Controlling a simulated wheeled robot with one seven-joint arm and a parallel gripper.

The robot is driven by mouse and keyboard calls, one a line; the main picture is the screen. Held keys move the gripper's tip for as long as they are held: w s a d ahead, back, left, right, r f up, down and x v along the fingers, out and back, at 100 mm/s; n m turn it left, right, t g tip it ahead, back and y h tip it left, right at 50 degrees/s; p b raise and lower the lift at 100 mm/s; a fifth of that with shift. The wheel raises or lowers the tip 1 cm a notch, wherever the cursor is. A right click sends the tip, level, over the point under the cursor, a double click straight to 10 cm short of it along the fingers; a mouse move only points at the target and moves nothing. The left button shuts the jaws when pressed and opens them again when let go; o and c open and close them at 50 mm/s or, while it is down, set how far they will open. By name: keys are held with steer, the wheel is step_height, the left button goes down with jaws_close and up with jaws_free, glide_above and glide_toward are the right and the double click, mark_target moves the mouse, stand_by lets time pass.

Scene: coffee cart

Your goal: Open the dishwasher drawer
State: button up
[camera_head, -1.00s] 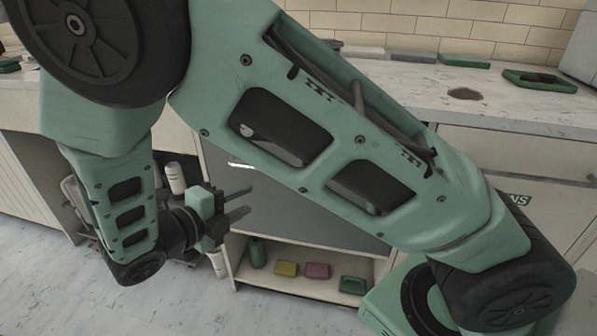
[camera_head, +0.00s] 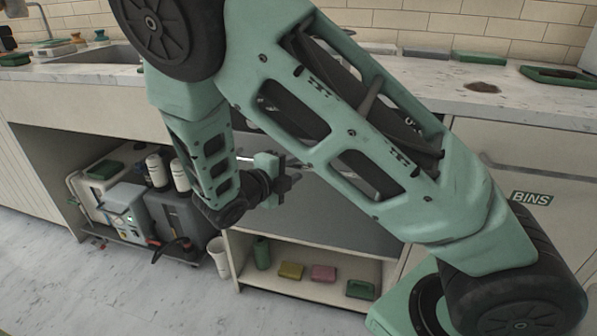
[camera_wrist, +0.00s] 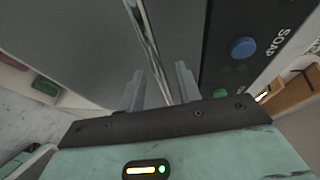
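The dishwasher drawer has a plain dark grey front (camera_head: 318,218) under the counter in the head view, partly hidden by my arm. Its front (camera_wrist: 70,40) fills the upper left of the wrist view. A thin shiny handle bar (camera_wrist: 146,32) runs along its edge. Contact cannot be told. In the head view my gripper (camera_head: 288,183) is in front of the drawer.
A dark panel with a blue button (camera_wrist: 242,47), marked SOAP, lies beside the drawer front. Below the drawer is an open shelf with a green bottle (camera_head: 262,253) and several sponges (camera_head: 323,272). A machine (camera_head: 125,212) and a white cup (camera_head: 218,257) stand left.

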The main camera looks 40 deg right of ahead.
steer(key=shift+x, duration=1.05)
jaws_close()
steer(key=shift+a+r, duration=0.1)
